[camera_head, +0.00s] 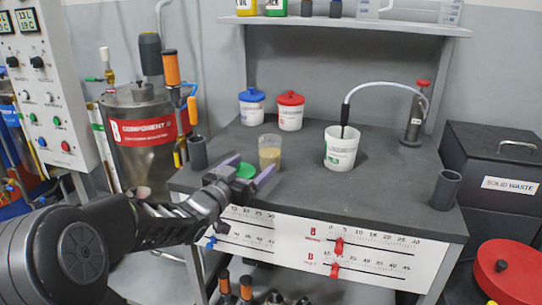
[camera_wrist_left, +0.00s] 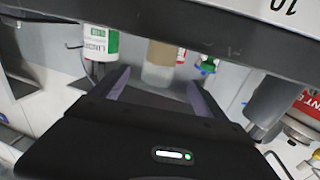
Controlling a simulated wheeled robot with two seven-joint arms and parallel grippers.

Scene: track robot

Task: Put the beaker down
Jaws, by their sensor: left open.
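The beaker (camera_head: 270,153) is clear with tan contents. It stands upright on the dark bench top (camera_head: 385,185), near its front left. My left gripper (camera_head: 251,167) is open in front of the beaker, its two purple-grey fingers pointing toward it. In the left wrist view, which looks upside down, the beaker (camera_wrist_left: 158,66) shows beyond and between the open fingers (camera_wrist_left: 159,80), apart from them. No finger visibly touches it. My right gripper is not in view.
Behind stand a blue-lidded tub (camera_head: 252,109) and a red-lidded tub (camera_head: 290,112). An open white bucket (camera_head: 341,150) with a hose is right of the beaker. Dark cups stand at the left (camera_head: 197,153) and right (camera_head: 446,190) edges. Bench space right of the bucket is clear.

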